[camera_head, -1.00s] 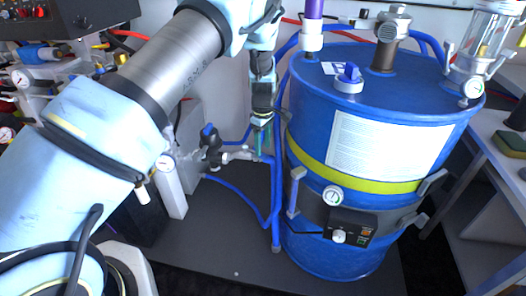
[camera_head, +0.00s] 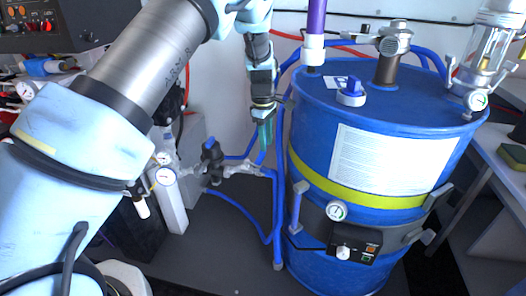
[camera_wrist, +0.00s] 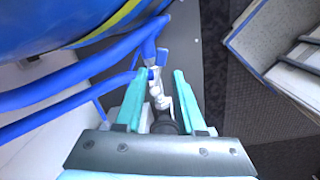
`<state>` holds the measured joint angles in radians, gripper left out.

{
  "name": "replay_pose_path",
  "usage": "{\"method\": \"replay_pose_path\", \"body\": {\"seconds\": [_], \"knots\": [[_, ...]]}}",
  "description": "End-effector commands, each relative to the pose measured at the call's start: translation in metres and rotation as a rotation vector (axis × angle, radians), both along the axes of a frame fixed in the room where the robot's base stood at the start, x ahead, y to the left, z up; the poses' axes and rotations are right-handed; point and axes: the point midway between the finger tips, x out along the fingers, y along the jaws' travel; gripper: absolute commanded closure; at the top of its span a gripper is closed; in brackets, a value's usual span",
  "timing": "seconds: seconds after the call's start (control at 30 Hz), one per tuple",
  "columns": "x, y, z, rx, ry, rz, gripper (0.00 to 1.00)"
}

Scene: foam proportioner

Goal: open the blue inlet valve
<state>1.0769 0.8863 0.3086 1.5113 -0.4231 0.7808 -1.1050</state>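The inlet valve (camera_head: 213,165) has a dark body with a small blue handle (camera_head: 208,145) on top. It sits on a silver pipe fitting left of the large blue drum, with blue hoses running from it. My gripper (camera_head: 265,138) has teal fingers pointing down, right of the valve and higher in the head view. In the wrist view my gripper (camera_wrist: 160,84) is open and empty. The silver fitting (camera_wrist: 157,92) and a dark part (camera_wrist: 166,122) show in the gap between the fingers, seemingly beyond them. I cannot make out the blue handle's position there.
The blue drum (camera_head: 378,115) stands close to the right of my gripper. Blue pipes (camera_head: 278,205) run down beside it. A pressure gauge (camera_head: 165,176) is left of the valve. A workbench (camera_head: 490,170) stands at the far right. Dark floor (camera_head: 240,240) is open below.

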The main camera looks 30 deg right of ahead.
Motion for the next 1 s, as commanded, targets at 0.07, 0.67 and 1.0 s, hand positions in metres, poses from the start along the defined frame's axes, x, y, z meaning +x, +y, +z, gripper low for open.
{"method": "replay_pose_path", "body": {"seconds": [0.07,0.67,1.0], "knots": [[-0.006,0.005,-0.006,-0.083,0.042,0.158,0.72],[-0.044,0.101,-0.018,-0.333,0.149,1.467,1.0],[-0.035,0.082,-0.074,-0.331,0.15,1.463,1.0]]}}
